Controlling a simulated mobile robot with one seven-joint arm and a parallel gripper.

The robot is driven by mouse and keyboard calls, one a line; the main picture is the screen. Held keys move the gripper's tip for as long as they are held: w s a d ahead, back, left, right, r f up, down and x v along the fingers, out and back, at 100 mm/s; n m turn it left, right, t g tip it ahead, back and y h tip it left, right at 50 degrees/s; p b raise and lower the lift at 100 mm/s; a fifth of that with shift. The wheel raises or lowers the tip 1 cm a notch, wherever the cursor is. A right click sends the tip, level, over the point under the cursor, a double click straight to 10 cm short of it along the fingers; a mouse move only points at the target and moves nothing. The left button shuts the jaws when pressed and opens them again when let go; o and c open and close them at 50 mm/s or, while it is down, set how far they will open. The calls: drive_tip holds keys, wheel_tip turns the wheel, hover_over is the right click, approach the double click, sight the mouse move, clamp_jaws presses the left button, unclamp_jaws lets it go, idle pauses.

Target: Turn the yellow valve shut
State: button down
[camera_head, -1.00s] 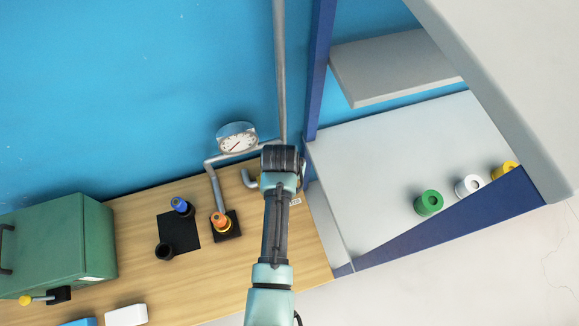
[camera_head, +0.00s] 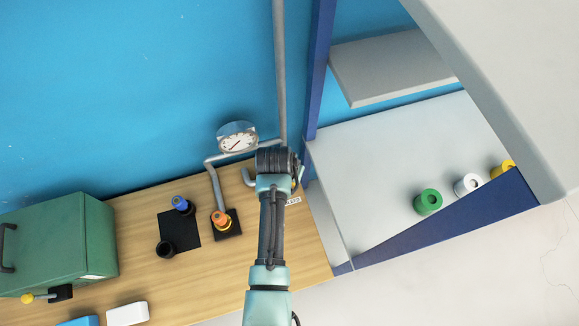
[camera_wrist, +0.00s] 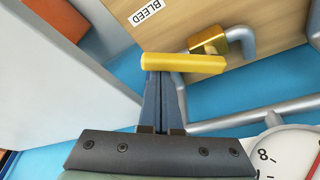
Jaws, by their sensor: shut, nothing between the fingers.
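The yellow valve handle (camera_wrist: 185,64) is a bar lying across the wrist view, beside a brass valve body (camera_wrist: 215,42) on a grey pipe. My gripper (camera_wrist: 160,76) is shut and empty, its fingertips at the left part of the handle. The fingertips overlap the handle's lower edge in the picture; I cannot tell whether they touch it. In the head view my own wrist hides the fingers and most of the valve.
A label reading BLEED (camera_wrist: 146,12) is on the wooden bench beside the valve. A pressure gauge (camera_head: 237,138) and grey pipes stand close left of my arm. A blue post (camera_head: 318,70) and a grey shelf (camera_head: 390,150) bound the right side. A green box (camera_head: 60,245) stands far left.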

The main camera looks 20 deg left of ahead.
drive_tip(key=s+m+h, duration=0.1)
drive_tip(key=s+m, duration=0.1)
drive_tip(key=m, duration=0.1)
drive_tip(key=shift+s+m+p, duration=0.1)
drive_tip(key=shift+m+p, duration=0.2)
drive_tip(key=shift+p, duration=0.05)
drive_tip(key=s+m, duration=0.1)
drive_tip(key=m, duration=0.1)
drive_tip(key=s+m+g+h, duration=0.1)
drive_tip(key=m, duration=0.1)
drive_tip(key=shift+s+a, duration=0.1)
drive_tip(key=shift+a, duration=0.25)
drive_tip(key=shift+s+a, duration=0.35)
drive_tip(key=shift+s, duration=0.2)
drive_tip(key=shift+s+a, duration=0.1)
drive_tip(key=shift+f, duration=0.1)
